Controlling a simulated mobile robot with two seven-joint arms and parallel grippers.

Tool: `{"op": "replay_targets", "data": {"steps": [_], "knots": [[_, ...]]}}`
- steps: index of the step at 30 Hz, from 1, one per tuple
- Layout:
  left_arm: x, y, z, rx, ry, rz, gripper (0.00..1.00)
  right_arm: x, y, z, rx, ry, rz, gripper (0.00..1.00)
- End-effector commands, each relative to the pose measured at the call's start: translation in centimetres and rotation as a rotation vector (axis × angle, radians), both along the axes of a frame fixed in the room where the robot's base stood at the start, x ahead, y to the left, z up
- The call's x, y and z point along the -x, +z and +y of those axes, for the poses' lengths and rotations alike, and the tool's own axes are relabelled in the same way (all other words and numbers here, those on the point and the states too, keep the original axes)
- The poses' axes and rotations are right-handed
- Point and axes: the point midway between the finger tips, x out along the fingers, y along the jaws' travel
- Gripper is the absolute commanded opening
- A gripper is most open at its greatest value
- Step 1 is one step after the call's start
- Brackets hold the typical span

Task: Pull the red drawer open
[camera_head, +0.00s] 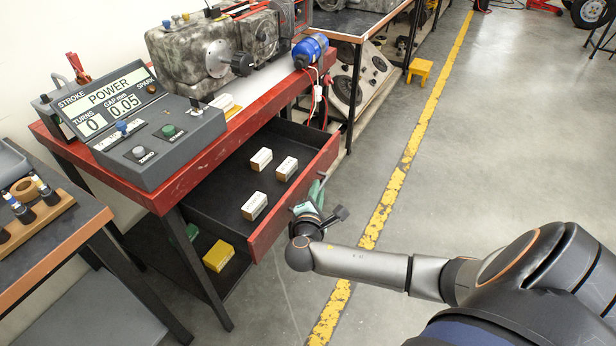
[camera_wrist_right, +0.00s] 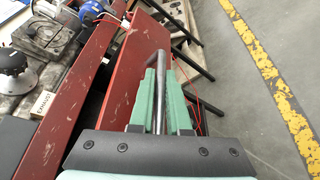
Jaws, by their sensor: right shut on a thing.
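The red drawer (camera_head: 297,193) stands out from under the red workbench, with its dark inside in view. Several small white and brown boxes (camera_head: 254,206) lie in it. In the right wrist view the red drawer front (camera_wrist_right: 121,85) runs up beside the green fingers. My right gripper (camera_head: 314,192) is at the outer side of the drawer front. Its green fingers (camera_wrist_right: 161,98) are shut on the metal bar handle (camera_wrist_right: 164,66). In the head view the handle is mostly hidden by the gripper. My left gripper is not in view.
A grey control box with a display (camera_head: 150,125) and a grey machine (camera_head: 215,55) stand on the red bench (camera_head: 165,192). A yellow box (camera_head: 218,256) is on the shelf below. The floor right of the drawer is clear, with a yellow line (camera_head: 398,180).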

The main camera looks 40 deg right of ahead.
Motion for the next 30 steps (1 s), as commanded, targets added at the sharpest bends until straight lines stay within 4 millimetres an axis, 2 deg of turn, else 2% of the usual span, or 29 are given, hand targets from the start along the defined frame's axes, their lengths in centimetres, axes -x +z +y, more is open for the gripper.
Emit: {"op": "replay_targets", "data": {"steps": [9, 27, 28, 30], "knots": [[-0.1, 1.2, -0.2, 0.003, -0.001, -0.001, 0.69, 2.0, -0.1, -0.5, -0.004, 0.005, 0.007, 0.0], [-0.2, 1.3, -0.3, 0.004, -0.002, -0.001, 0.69, 2.5, -0.3, -0.7, -0.006, 0.005, 0.005, 0.0], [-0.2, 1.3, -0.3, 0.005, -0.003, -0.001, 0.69, 2.5, -0.3, -0.7, -0.006, 0.005, 0.005, 0.17], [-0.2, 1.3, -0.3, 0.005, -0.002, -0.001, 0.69, 2.5, -0.3, -0.7, -0.005, 0.005, 0.004, 0.25]]}}
